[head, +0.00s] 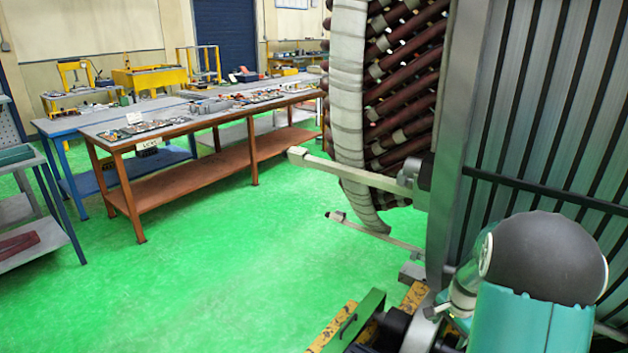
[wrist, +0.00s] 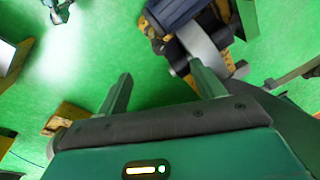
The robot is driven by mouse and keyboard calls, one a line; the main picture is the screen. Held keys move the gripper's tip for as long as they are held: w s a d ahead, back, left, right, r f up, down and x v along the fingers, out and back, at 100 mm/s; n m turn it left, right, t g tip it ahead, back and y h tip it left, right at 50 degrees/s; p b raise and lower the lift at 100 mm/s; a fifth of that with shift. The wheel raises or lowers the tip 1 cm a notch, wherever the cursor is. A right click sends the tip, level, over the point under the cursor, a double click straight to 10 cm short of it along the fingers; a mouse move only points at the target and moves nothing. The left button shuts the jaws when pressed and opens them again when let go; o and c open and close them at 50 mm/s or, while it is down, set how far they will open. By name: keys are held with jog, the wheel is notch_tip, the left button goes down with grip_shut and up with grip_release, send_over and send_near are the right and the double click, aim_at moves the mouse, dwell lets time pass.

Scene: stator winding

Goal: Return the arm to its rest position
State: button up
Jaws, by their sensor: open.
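My gripper (wrist: 160,88) shows in the wrist view with its two green-grey fingers spread wide apart. It is open, and nothing is between the fingers. Green floor lies beyond the fingertips. In the head view my arm, with a dark round joint cover and teal links, is at the lower right, in front of the stator (head: 540,120). The gripper itself cannot be made out in the head view.
The stator's wrapped winding end (head: 405,90) and a protruding bar (head: 350,175) stand close to my arm. A yellow-and-black base (head: 335,325) sits below. A workbench (head: 190,125) stands at the back left. The green floor (head: 200,260) at the left is clear.

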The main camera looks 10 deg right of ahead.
jog(key=s+a+r+n+t, duration=0.25)
jog(key=a+r+n, duration=0.45)
jog(key=a+r, duration=1)
jog(key=s+a+r+n, duration=0.4)
jog(key=s+a, duration=0.2)
jog(key=s, duration=0.1)
jog(key=s+a+r+n+t, duration=0.1)
jog(key=s+a+r+n, duration=0.2)
jog(key=s+a, duration=0.4)
jog(key=shift+s+a+r+n+y, duration=0.2)
jog(key=shift+r+n+y, duration=0.1)
jog(key=shift+r+n, duration=0.15)
